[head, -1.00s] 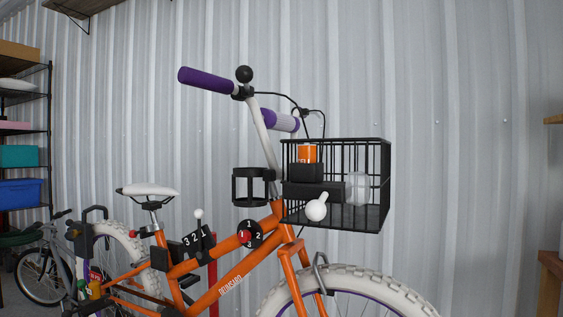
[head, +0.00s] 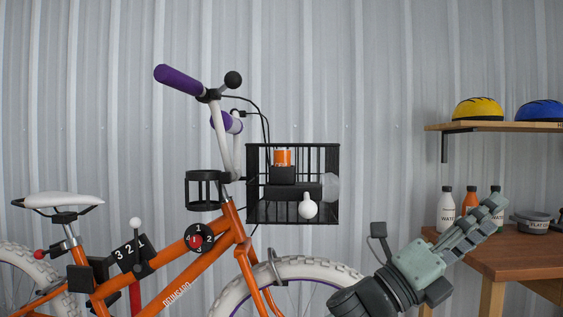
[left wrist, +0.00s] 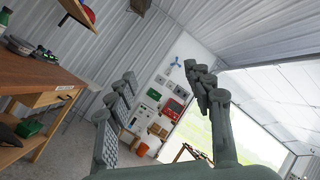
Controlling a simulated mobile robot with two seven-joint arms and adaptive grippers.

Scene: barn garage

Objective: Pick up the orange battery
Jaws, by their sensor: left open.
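The orange battery (head: 283,157) stands upright in a black holder (head: 284,174) inside the black wire basket (head: 331,212) at the front of the orange bicycle. Only its upper part shows above the holder. My left gripper (head: 487,211) is at the right of the head view, in front of the wooden bench, well to the right of the basket. It is open and empty. In the left wrist view its fingers (left wrist: 165,100) stand apart with the far room between them. My right gripper is not in view.
The bicycle's handlebar (head: 180,80) and a black cup holder (head: 207,190) are left of the basket. A wooden bench (head: 530,251) with several bottles is at the right, below a shelf (head: 490,127) with yellow and blue helmets. The space above the basket is clear.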

